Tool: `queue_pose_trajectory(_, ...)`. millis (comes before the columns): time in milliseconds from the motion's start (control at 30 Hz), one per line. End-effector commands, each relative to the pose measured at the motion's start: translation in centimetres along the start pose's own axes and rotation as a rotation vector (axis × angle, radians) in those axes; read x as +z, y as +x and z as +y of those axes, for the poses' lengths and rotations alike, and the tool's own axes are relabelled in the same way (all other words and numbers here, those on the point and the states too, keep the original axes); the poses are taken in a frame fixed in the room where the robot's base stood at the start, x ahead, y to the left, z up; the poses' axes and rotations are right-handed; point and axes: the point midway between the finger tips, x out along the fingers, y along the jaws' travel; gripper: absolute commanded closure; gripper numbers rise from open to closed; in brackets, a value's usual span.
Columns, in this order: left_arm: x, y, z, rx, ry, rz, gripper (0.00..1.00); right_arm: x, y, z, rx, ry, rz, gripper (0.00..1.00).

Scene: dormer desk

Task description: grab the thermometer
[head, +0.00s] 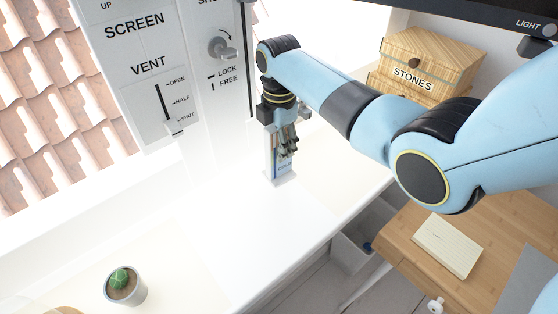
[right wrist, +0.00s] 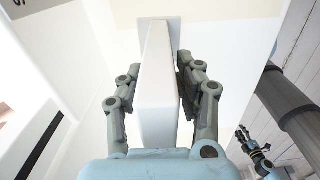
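The thermometer (head: 281,169) is a narrow, white, upright piece with a blue label, standing on the white ledge in the head view. My right gripper (head: 286,147) points down over its upper part and hides some of it. In the right wrist view the thermometer (right wrist: 157,80) is a plain white block running between the two fingers of my right gripper (right wrist: 158,75). The fingers stand on either side of it, and narrow gaps seem to show. What looks like my left gripper (right wrist: 245,140) shows small at the right wrist view's right edge.
A wooden box labelled STONES (head: 412,77) stands at the back right. A white panel with a VENT slider (head: 174,127) and a lock knob (head: 222,44) rises behind the ledge. A potted cactus (head: 122,284) is front left. A notepad (head: 447,245) lies on the wooden desk.

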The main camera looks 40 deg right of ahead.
Motion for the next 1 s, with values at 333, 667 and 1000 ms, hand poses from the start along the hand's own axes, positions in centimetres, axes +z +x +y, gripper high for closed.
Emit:
queue_pose_trajectory(333,0.4,0.0,0.0,0.000,0.000,-0.006,0.60,0.0,0.0,0.0,0.000,0.000,0.000,1.00)
queue_pose_trajectory(667,0.3,0.0,0.0,0.000,0.000,-0.005,0.60,0.0,-0.1,0.0,0.001,0.000,0.000,1.00)
queue_pose_trajectory(1000,0.3,0.2,0.0,0.000,0.000,-0.004,0.60,0.0,-2.5,0.2,0.006,0.000,-0.001,1.00)
